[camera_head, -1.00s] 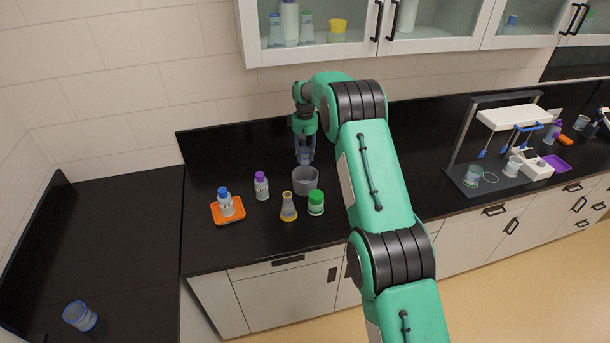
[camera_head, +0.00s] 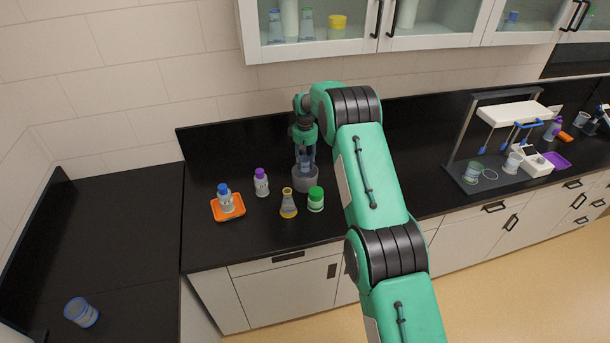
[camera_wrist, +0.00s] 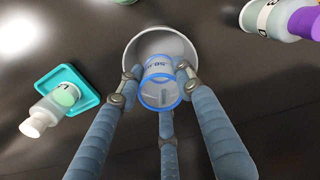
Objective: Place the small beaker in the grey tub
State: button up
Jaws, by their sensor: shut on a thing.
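The small beaker is clear with blue rims and markings, and in the wrist view the beaker (camera_wrist: 160,82) sits between my fingers. My gripper (camera_head: 304,160) is shut on it. In the wrist view my gripper (camera_wrist: 160,88) has its fingers around the beaker's sides. The grey tub (camera_head: 305,182) stands on the black counter right below my gripper. The tub's pale rim (camera_wrist: 158,33) shows around and beyond the beaker in the wrist view. The beaker is at the tub's mouth; I cannot tell how deep it is or whether it touches the bottom.
Close to the tub stand a green-lidded jar (camera_head: 316,199), a yellow flask (camera_head: 288,204) and a purple-capped bottle (camera_head: 261,183). An orange tray (camera_head: 237,212) holds a blue-capped bottle (camera_head: 225,197). A teal tray (camera_wrist: 82,84) shows in the wrist view.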

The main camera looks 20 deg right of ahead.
aim_at(305, 170)
jog(key=shift+f, duration=2.4)
jog(key=shift+f, duration=0.1)
jog(key=shift+f+p, duration=0.4)
jog(key=shift+f, duration=1.4)
jog(key=shift+f, duration=0.1)
jog(key=o, duration=0.4)
jog(key=shift+o, duration=0.7)
jog(key=shift+r, duration=0.2)
notch_tip(305, 170, up, 12)
jog(key=shift+f+b, duration=0.1)
jog(key=shift+b, duration=0.5)
